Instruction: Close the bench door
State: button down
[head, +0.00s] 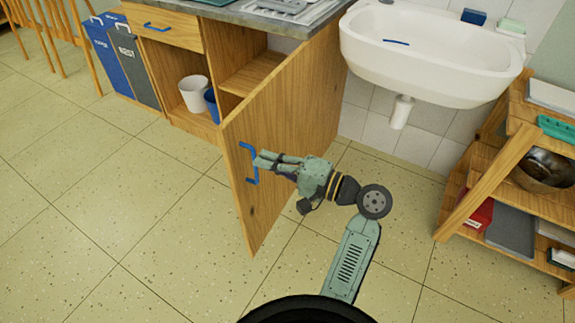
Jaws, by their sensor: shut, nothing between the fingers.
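The wooden bench door (290,115) stands wide open, swung out from the right side of the bench (165,65). Its outer face, with a blue handle (249,163), faces right toward my arm. My gripper (260,160) is shut, with its fingertips at the handle near the door's free edge. I cannot tell whether the fingertips touch the handle or the door. The open compartment shows a shelf (258,72), and a white bin (194,93) and a blue bin (211,105) stand at its left.
A white sink (435,75) hangs right of the door, with its drain below. A wooden shelf rack (478,180) with books and a bowl stands at the right. Blue and grey bins (112,60) stand left of the bench. The tiled floor (110,220) in front is clear.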

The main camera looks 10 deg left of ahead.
aim_at(230, 148)
jog(key=x, duration=0.6)
jog(key=shift+p, duration=0.4)
